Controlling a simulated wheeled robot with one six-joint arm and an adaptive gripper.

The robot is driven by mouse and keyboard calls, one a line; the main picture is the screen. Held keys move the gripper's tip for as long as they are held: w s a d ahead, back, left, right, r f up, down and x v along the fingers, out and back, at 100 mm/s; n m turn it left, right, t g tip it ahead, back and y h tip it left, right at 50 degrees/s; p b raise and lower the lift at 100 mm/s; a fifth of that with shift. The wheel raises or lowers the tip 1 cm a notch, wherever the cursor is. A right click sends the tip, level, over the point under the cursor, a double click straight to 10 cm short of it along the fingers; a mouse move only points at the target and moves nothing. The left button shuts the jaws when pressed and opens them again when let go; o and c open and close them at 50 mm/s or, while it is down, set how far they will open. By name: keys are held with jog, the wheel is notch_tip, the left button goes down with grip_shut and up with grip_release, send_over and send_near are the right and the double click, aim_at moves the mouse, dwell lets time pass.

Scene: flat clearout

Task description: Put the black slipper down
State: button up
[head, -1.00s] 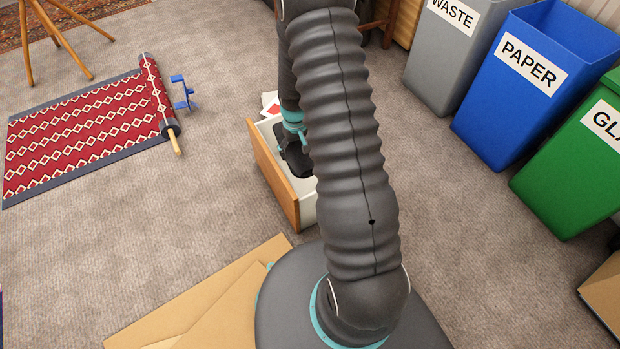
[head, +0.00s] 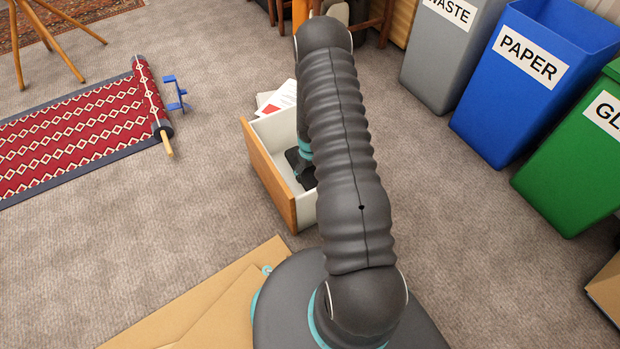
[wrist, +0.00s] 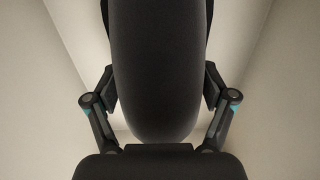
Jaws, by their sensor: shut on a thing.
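The black slipper (wrist: 158,45) fills the middle of the wrist view, seen close up. My gripper (wrist: 160,92) is shut on it, with one finger at each side. Pale walls rise on both sides of it in that view. In the head view my gripper (head: 301,165) is down inside a white drawer box with a wooden front (head: 266,176). My arm hides the right part of the drawer. The slipper cannot be told apart from the dark gripper there, and I cannot tell if it touches the drawer's floor.
Papers (head: 283,97) lie behind the drawer. A partly rolled red rug (head: 75,135) and a small blue object (head: 175,93) are at left. Grey waste (head: 438,60), blue paper (head: 510,95) and green glass (head: 575,165) bins stand at right. Cardboard (head: 205,305) lies in front.

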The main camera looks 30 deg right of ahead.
jog(key=shift+f, duration=1.6)
jog(key=shift+f+b, duration=0.15)
jog(key=shift+b, duration=0.2)
jog(key=o, duration=1.2)
